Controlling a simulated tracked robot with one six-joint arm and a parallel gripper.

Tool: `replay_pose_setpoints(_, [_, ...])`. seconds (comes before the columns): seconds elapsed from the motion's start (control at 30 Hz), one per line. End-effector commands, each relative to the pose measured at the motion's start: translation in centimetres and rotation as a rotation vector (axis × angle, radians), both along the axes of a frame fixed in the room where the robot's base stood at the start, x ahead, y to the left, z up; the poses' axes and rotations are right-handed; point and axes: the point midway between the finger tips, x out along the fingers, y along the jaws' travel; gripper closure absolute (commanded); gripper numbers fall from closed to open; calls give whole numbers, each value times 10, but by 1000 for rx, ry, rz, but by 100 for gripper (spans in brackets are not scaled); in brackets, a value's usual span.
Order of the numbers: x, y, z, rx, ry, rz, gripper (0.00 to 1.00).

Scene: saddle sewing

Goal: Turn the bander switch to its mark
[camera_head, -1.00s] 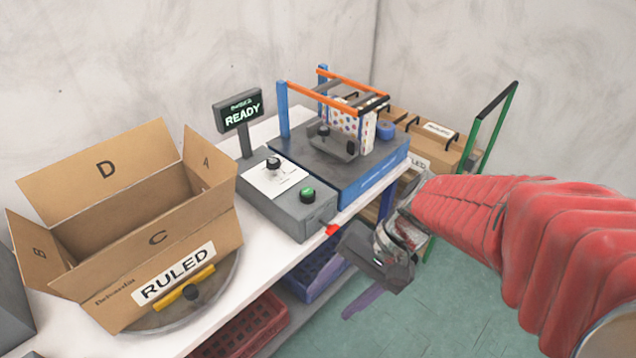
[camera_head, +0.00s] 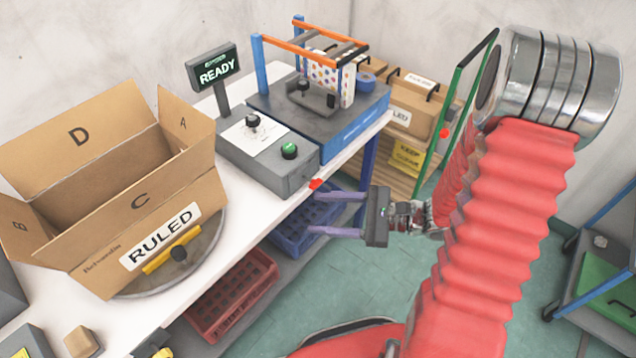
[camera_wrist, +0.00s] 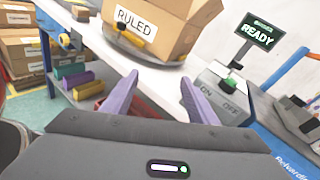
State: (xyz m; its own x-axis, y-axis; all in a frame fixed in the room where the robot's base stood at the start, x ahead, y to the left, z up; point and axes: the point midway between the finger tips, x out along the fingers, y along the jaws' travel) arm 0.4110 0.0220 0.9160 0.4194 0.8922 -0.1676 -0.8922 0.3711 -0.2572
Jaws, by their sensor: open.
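The bander (camera_head: 318,115) is a blue and dark grey machine with orange rails on the table. Its grey control box (camera_head: 268,155) stands beside it. The box carries a black knob (camera_head: 252,120) on a white plate and a green-topped knob (camera_head: 289,150) near its front. In the wrist view, ON and OFF lettering shows on the box (camera_wrist: 218,97) by the green-topped knob (camera_wrist: 230,85). My gripper (camera_head: 313,212) is open and empty, its purple fingers pointing left, below and in front of the box, apart from it. The mark cannot be made out clearly.
A display (camera_head: 212,68) reads READY. An open carton labelled RULED (camera_head: 160,237) sits on a round turntable (camera_head: 205,262) left of the box. The white table edge (camera_head: 262,222) lies between my gripper and the box. Red (camera_head: 232,300) and blue crates are underneath. A cart stands at right.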

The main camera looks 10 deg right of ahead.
Motion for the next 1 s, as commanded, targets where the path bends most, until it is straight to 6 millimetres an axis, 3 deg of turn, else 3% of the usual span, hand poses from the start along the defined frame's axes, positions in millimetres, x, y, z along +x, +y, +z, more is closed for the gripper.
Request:
replay_pose_setpoints(0.3, [30,-61,-45,226,92,-340,47])
replay_pose_setpoints(0.5, [36,-91,-68,308,121,-489,47])
replay_pose_setpoints(1.0, [38,-98,-73,323,126,-523,47])
